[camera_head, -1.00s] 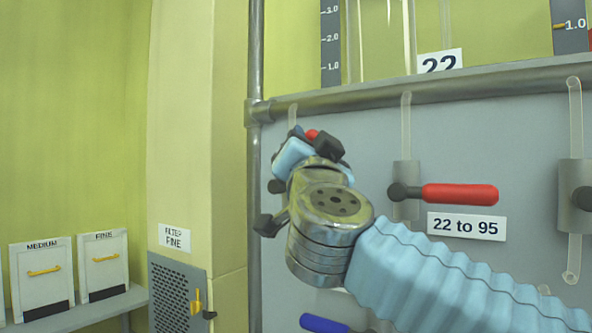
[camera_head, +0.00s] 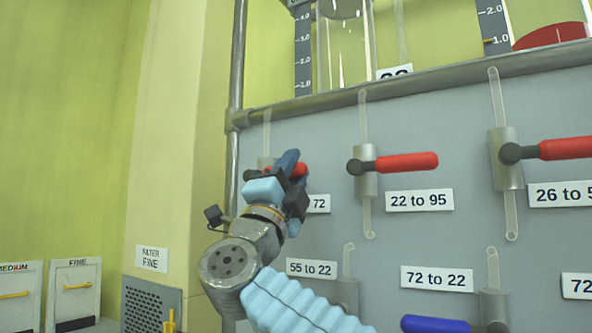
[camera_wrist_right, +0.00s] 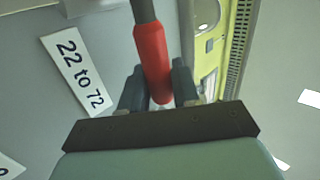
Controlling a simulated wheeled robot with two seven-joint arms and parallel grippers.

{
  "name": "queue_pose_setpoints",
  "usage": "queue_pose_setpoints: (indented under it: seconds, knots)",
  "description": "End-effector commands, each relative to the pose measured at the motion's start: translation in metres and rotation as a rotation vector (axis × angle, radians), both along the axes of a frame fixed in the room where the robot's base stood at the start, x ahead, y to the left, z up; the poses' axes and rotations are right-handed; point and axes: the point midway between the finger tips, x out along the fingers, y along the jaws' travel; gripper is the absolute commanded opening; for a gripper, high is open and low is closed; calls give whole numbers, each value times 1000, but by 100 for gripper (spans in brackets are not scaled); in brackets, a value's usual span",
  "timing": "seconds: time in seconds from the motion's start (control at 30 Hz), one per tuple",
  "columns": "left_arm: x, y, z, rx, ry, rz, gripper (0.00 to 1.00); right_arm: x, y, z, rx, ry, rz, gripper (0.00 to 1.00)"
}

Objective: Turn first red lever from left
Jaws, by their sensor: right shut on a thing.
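The first red lever from the left (camera_head: 298,170) sits on a grey valve at the left end of the panel, mostly hidden behind my right gripper (camera_head: 290,172). In the right wrist view the red lever (camera_wrist_right: 152,62) runs between the two fingers of my right gripper (camera_wrist_right: 159,88), which is shut on its handle. The label "22 to 72" (camera_wrist_right: 76,72) is beside it. In the head view the lever's visible red part points right, roughly level. My left gripper is not in view.
Another red lever (camera_head: 405,162) marked "22 to 95" lies to the right, then a third (camera_head: 565,148). A blue lever (camera_head: 436,324) is below. A metal pole (camera_head: 236,120) stands close on the left. White filter boxes (camera_head: 74,290) are at the lower left.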

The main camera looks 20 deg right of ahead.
Motion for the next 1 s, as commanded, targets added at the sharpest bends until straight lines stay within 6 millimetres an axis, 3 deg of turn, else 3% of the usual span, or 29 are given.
queue_pose_setpoints:
  seconds: [0.67, 0.7, 0.8, 1.0]
  knots:
    - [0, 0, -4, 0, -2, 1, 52, 9, 0, -6, 43, -52, -1, 0]
    - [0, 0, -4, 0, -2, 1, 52, 9, 0, -6, 42, -51, -1, 34]
    - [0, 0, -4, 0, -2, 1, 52, 9, 0, -6, 42, -51, -1, 49]
    - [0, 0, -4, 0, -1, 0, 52, 9, 0, -6, 40, -50, -1, 49]
